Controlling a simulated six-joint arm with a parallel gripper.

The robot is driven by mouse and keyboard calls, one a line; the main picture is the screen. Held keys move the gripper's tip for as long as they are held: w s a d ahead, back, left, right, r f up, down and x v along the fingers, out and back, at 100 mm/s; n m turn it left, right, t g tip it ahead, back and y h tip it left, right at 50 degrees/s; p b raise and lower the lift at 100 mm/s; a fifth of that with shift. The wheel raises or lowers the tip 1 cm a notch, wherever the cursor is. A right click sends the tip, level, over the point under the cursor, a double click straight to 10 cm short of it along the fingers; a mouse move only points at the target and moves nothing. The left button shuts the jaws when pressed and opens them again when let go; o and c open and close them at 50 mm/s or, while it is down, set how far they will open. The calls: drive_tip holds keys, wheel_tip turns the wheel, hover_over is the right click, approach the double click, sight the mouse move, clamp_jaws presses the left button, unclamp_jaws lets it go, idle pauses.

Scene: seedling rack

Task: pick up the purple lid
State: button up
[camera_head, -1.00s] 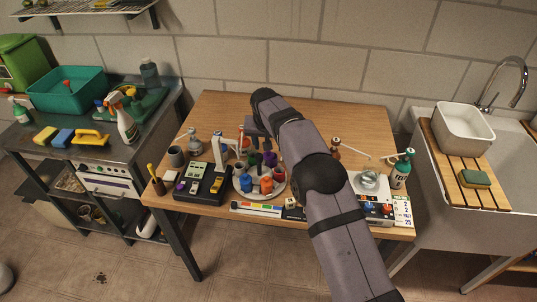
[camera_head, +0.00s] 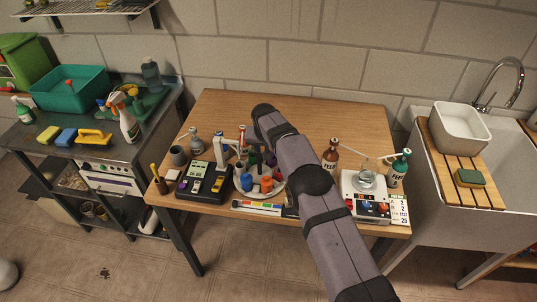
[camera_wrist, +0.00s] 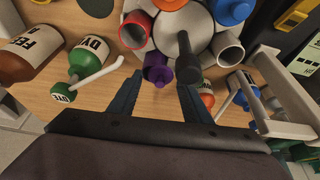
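In the wrist view the purple lid (camera_wrist: 157,74) sits at the near edge of a round white holder (camera_wrist: 200,24), on or in one of its cups. My gripper (camera_wrist: 160,92) is open, with its two blue fingers apart on either side just short of the lid. Nothing is between the fingertips. In the head view the holder (camera_head: 256,194) stands on the wooden table, and my arm covers its right part. The fingers are hidden there, and I cannot clearly make out the lid.
Red, blue and orange pieces ring the holder. A black device (camera_head: 203,184) stands left; the table's back (camera_head: 345,112) is clear.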

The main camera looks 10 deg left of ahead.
drive_tip(key=c, duration=0.7)
drive_tip(key=shift+c, duration=1.3)
wheel_tip(320, 180, up, 8)
drive_tip(key=shift+r+b, duration=0.15)
drive_tip(key=shift+b, duration=0.7)
clamp_jaws()
drive_tip(key=shift+r+p, duration=0.45)
drive_tip(key=shift+r, duration=0.45)
drive_tip(key=shift+f, duration=0.1)
drive_tip(key=shift+w+d+f+n+g+y+p, duration=0.1)
drive_tip(key=shift+d+f+n+y+p, duration=0.25)
drive_tip(key=shift+n+p, duration=0.5)
drive_tip(key=shift+s+d+f+n+g+y+p, duration=0.1)
drive_tip(key=shift+d+f+n+y+p, duration=0.35)
drive_tip(key=shift+n, duration=0.65)
drive_tip(key=shift+w+d+f+n+g+y+p, duration=0.15)
drive_tip(key=shift+f+n+p, duration=0.25)
drive_tip(key=shift+n+p, duration=0.5)
